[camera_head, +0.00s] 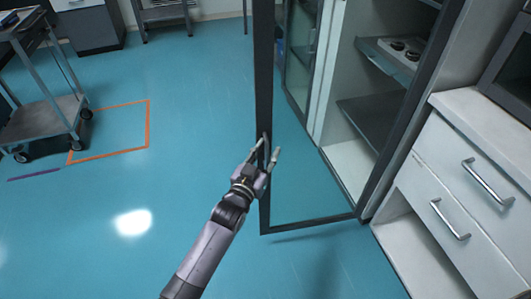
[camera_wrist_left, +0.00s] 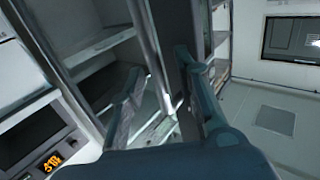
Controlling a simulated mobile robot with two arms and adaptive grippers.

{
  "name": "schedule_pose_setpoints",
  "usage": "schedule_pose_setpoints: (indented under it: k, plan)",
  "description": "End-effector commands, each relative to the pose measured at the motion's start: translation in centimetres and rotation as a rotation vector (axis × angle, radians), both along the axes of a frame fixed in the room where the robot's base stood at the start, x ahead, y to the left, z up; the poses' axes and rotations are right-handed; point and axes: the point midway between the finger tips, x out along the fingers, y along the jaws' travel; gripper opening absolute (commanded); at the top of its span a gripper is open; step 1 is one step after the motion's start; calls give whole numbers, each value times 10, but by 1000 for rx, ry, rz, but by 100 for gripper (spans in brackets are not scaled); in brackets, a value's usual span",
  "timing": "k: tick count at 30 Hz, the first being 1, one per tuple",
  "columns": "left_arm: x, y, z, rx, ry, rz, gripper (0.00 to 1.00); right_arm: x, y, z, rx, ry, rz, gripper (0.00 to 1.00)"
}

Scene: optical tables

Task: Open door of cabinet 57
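The cabinet door (camera_head: 264,80) is a dark-framed, see-through panel. It stands swung open, well out from the cabinet (camera_head: 335,90), whose shelves show. My left gripper (camera_head: 269,148) is at the door's free vertical edge, at its lower part. Its two fingers are spread, one on either side of the frame edge; I cannot tell whether they touch it. In the left wrist view the fingers (camera_wrist_left: 158,78) are also apart, with a frame post between them. No number 57 is readable. My right gripper is not in view.
A white drawer unit (camera_head: 455,190) with metal handles stands right of the cabinet. Inside, a shelf (camera_head: 385,55) bears a pale item with dark round parts. A grey cart (camera_head: 45,118) stands at the left near orange floor tape (camera_head: 148,125). The teal floor left of the door is clear.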

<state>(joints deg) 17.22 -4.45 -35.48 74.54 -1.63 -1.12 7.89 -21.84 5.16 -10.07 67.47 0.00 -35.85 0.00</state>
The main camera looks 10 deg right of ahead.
Motion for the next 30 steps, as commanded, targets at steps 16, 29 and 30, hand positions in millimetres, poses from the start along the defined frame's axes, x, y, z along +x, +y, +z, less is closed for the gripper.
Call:
schedule_pose_setpoints:
  k: [16,29,30]
  plan:
    - [-64,45,-1,1,2,0,30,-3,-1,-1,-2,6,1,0]
    - [-98,70,0,0,0,1,30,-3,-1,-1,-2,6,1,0]
    - [-98,70,0,0,0,1,30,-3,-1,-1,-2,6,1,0]
